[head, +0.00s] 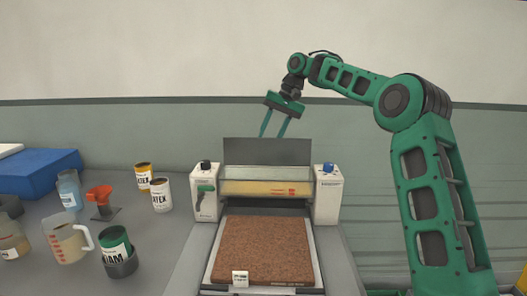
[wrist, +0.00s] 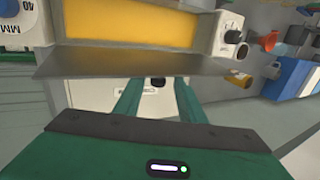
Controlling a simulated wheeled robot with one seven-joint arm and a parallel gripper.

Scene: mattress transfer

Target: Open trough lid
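The trough (head: 265,187) sits between the two white posts of a machine, and yellow material shows inside it. Its dark grey lid (head: 267,150) stands raised at the trough's back edge, so the trough is open at the top. In the wrist view the lid (wrist: 140,62) is a grey panel in front of the yellow trough interior (wrist: 135,28). My gripper (head: 273,136) is just above and behind the lid's top edge. In the wrist view its two green fingers (wrist: 157,84) are apart with nothing between them. Whether a fingertip touches the lid I cannot tell.
A brown slab (head: 264,248) lies on a tray in front of the trough, with a small white block on it. Jugs, cans and an orange-topped item (head: 99,198) stand on the grey table at left, near a blue box (head: 38,172).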

